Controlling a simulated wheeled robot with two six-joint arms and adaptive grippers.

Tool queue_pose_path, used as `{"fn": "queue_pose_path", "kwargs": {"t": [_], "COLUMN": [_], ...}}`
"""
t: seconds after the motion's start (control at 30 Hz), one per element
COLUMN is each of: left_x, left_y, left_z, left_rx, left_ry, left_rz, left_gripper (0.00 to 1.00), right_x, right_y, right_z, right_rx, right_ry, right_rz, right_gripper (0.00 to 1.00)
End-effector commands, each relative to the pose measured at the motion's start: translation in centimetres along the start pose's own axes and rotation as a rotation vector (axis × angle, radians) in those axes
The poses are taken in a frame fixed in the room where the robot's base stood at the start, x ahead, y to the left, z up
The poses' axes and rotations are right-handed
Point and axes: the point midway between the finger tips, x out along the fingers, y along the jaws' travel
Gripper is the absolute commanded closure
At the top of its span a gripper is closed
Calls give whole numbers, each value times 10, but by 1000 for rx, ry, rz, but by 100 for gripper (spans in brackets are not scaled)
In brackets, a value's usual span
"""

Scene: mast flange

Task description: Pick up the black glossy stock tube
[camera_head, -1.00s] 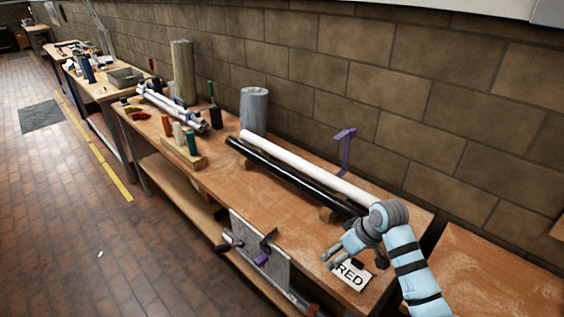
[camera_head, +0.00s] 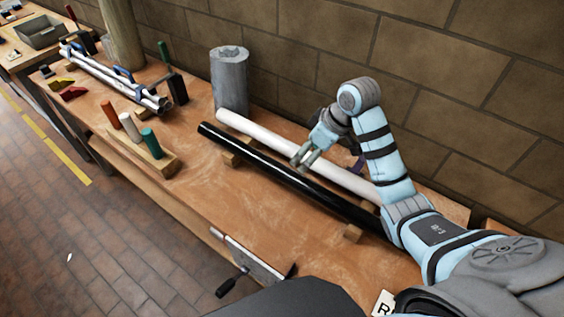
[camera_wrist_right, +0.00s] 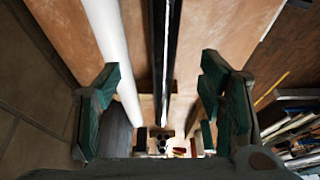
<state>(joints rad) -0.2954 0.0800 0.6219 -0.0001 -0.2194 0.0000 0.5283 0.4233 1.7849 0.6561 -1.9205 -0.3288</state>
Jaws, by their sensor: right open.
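The black glossy stock tube (camera_head: 285,178) lies on wooden blocks along the workbench, in front of a white tube (camera_head: 300,157). My right gripper (camera_head: 303,163) is open and empty above the two tubes, near the middle of their length. In the right wrist view the black tube (camera_wrist_right: 166,45) runs between the open fingers (camera_wrist_right: 160,105), with the white tube (camera_wrist_right: 108,45) nearer the left finger. The black tube's right end is hidden behind my right arm in the head view. My left gripper is not in view.
A grey cylinder (camera_head: 229,80) stands behind the tubes' far end. The brick wall is close behind.

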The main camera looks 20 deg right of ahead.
Motion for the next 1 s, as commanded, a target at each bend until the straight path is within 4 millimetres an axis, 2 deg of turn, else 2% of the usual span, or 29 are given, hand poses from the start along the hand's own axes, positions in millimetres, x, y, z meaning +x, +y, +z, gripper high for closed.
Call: {"fn": "queue_pose_path", "kwargs": {"t": [0.23, 0.43, 0.63, 0.73, 0.87, 0.9, 1.0], "left_x": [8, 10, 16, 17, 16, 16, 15], "left_y": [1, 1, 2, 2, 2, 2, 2], "left_z": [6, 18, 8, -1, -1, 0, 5], "left_rx": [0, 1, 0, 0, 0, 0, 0], "left_ry": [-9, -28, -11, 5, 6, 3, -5], "left_rz": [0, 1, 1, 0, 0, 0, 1], "left_gripper": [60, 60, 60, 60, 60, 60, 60], "right_x": [65, 96, 135, 141, 140, 140, 140], "right_y": [-1, 1, 2, 3, 3, 3, 3], "right_z": [3, 0, -1, -1, -1, -1, -1], "right_rx": [3, 2, 0, -1, -1, -1, -1], "right_ry": [-3, -5, -5, -4, -4, -4, -4], "right_rz": [-4, -3, -5, -2, -1, -1, -2], "right_gripper": [37, 37, 37, 37, 37, 39, 55]}}
